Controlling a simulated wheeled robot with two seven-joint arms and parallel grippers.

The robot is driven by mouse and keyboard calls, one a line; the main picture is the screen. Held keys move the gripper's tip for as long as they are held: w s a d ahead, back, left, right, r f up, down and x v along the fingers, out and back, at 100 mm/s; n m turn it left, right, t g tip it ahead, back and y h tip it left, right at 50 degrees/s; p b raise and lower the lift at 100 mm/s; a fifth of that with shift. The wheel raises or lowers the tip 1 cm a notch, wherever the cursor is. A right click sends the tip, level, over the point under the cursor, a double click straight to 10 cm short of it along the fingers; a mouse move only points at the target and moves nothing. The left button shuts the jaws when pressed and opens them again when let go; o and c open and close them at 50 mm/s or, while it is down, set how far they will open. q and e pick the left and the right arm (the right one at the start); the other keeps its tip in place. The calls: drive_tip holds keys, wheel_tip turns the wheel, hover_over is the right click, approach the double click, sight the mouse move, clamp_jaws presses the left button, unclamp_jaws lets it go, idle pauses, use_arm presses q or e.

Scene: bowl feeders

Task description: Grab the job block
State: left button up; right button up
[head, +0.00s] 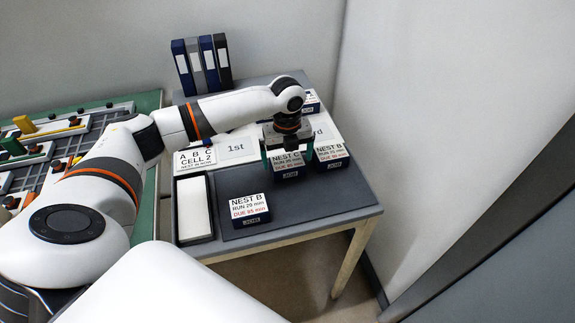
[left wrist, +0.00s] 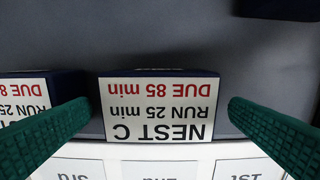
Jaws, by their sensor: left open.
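My left gripper (head: 287,160) is open above the table, with its green fingers on either side of a dark blue job block labelled NEST C (head: 289,173). In the left wrist view the NEST C block (left wrist: 158,108) sits between the two fingers, with a gap on each side. A NEST B job block (head: 249,208) lies nearer the front, apart from the gripper. My right gripper is not in view.
A white strip with 1st (head: 236,147) and 3rd places runs behind the blocks, partly hidden by my arm. A black-rimmed tray (head: 177,211), a CELL 2 sign (head: 195,160) and several binders (head: 202,65) stand on the table. Another block (head: 312,101) is at the back right.

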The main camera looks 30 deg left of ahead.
sight(287, 161)
use_arm(q)
drive_tip(key=shift+f, duration=1.5)
drive_tip(key=shift+r, duration=0.1)
drive_tip(key=c, duration=1)
